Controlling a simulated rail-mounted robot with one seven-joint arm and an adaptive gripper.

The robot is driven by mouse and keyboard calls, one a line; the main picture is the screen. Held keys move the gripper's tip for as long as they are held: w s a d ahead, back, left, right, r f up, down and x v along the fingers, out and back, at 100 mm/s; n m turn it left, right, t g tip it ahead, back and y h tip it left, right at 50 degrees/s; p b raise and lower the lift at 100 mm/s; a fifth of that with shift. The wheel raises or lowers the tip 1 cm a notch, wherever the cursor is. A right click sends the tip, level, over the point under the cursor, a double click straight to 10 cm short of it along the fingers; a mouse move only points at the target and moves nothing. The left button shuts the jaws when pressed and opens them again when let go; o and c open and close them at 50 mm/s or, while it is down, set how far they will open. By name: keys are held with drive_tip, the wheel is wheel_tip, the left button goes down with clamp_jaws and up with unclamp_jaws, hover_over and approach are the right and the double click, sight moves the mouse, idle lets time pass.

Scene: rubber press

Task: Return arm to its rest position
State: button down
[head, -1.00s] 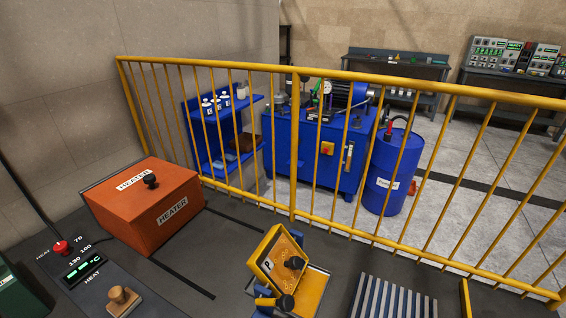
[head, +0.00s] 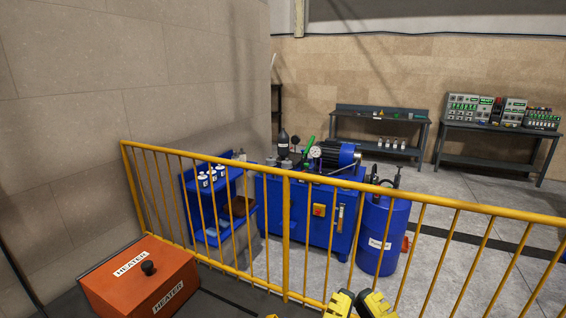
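Two yellow and black pieces stand side by side at the bottom edge of the head view, right of centre. They look like the fingers of my gripper (head: 357,303), with a narrow gap between them. Only their upper ends show; the rest of the gripper and arm is below the frame. Whether it is open or shut is not clear, and nothing can be seen in it. The pieces appear in front of the lower part of the yellow railing (head: 286,240).
The orange heater box (head: 140,281) is at bottom left. Behind the railing stand a blue shelf (head: 190,208), a blue machine (head: 285,215) and a blue drum (head: 383,235). Two dark benches (head: 378,140) (head: 495,160) stand farther back. A small yellow edge shows at the bottom.

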wheel_tip(320, 180, up, 29)
drive_tip(key=p, duration=2.6)
